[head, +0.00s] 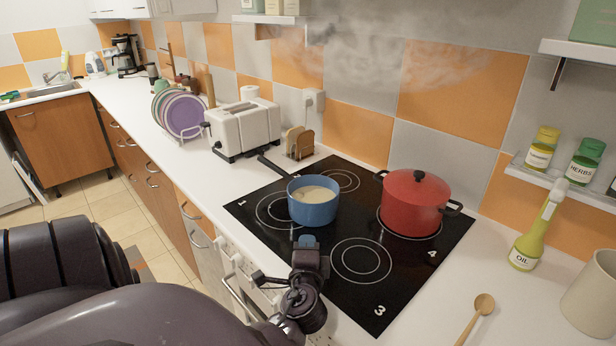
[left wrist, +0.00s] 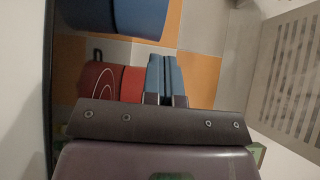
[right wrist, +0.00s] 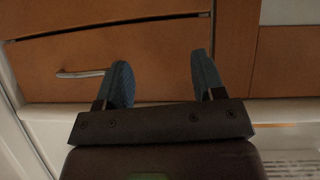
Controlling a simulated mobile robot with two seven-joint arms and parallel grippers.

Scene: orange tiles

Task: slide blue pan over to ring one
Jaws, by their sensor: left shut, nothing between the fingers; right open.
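The blue pan (head: 313,211) holds a pale liquid and stands upright on the black hob. Its dark handle points to the back left. It overlaps the right part of ring one (head: 262,210), the ring beside the "1" mark. My left gripper (head: 306,241) is shut and empty, just in front of the pan. I cannot tell whether it touches the pan. In the left wrist view its blue fingers (left wrist: 165,78) are together, with the pan (left wrist: 125,14) at the upper left. My right gripper (right wrist: 160,80) is open and empty, facing wooden drawers.
A lidded red pot (head: 412,207) stands on the hob's right ring, near the "4". The front ring (head: 361,261) is bare. A toaster (head: 243,128) and a bread holder (head: 299,143) stand behind the hob. An oil bottle (head: 530,235) and wooden spoon (head: 478,314) are at right.

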